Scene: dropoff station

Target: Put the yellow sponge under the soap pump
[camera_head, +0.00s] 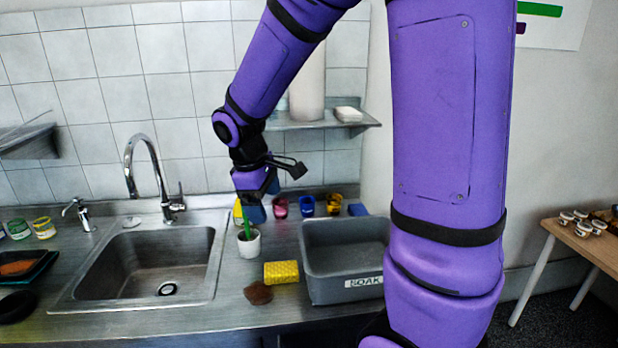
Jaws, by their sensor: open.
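The yellow sponge (281,272) lies flat on the steel counter, between the sink and the grey bin. A small silver spout behind the sink's left corner looks like the soap pump (79,213); the counter under its spout looks bare. My gripper (262,200) is open and points down over the back of the counter, behind and above the sponge and apart from it. I see nothing held in it. Its fingertips partly overlap things at the back of the counter.
A white cup (249,243) with a green stick stands below my gripper. A brown scrubber (258,293) lies by the sponge. The grey SOAK bin (314,279) is at right. The sink (213,262) and tall faucet (142,162) lie between sponge and pump. Coloured cups (307,206) line the back.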

